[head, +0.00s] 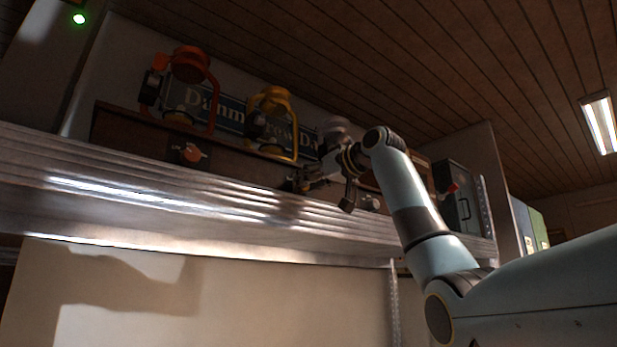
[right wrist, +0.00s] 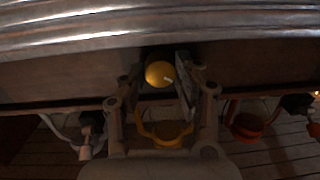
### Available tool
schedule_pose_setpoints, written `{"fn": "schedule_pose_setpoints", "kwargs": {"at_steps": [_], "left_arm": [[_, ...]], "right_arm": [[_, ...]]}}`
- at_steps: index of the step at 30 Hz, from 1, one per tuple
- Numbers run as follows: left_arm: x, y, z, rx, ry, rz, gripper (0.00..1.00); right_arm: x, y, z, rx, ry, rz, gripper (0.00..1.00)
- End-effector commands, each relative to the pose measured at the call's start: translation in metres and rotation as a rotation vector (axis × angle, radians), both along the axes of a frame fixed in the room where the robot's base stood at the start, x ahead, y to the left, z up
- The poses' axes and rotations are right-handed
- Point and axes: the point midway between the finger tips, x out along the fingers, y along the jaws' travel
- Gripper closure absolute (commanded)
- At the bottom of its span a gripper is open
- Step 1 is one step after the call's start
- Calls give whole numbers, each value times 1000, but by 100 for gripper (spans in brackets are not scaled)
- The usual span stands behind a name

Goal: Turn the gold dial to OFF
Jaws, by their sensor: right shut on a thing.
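The gold dial (right wrist: 159,73), a round yellow knob, is on the dark board below the shelf items in the right wrist view. My right gripper (right wrist: 161,76) has one finger on each side of it and is shut on it. In the head view my right gripper (head: 299,183) is at the board, below the yellow lantern (head: 272,118), and the dial is hidden there. Any OFF marking is too dark or small to read. My left gripper is not in view.
An orange dial (head: 190,153) is on the board to the left, below a red-orange lantern (head: 192,64). A grey lantern (head: 334,126) stands close by my right wrist. A ridged metal edge (head: 150,196) runs below the board. A dark box (head: 456,197) with a red knob is farther right.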

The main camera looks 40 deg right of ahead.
Motion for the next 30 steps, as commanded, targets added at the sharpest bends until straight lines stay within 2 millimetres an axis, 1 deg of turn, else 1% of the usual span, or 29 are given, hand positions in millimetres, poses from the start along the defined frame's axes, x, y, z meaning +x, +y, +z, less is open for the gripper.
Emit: {"fn": "schedule_pose_setpoints", "kwargs": {"at_steps": [3, 9, 23, 24, 26, 30], "left_arm": [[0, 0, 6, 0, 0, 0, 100], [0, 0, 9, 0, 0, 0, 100], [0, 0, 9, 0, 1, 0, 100], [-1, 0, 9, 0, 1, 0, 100], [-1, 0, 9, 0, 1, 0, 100], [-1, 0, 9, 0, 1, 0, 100]], "right_arm": [[0, 0, 1, -47, -3, -1, 100], [0, 0, 1, -95, -8, 0, 100], [0, 0, 0, -108, -9, 0, 100], [0, 0, 0, -108, -9, 0, 66], [0, 0, 0, -107, -8, -1, 59], [0, 0, 0, -107, -8, -1, 59]]}}
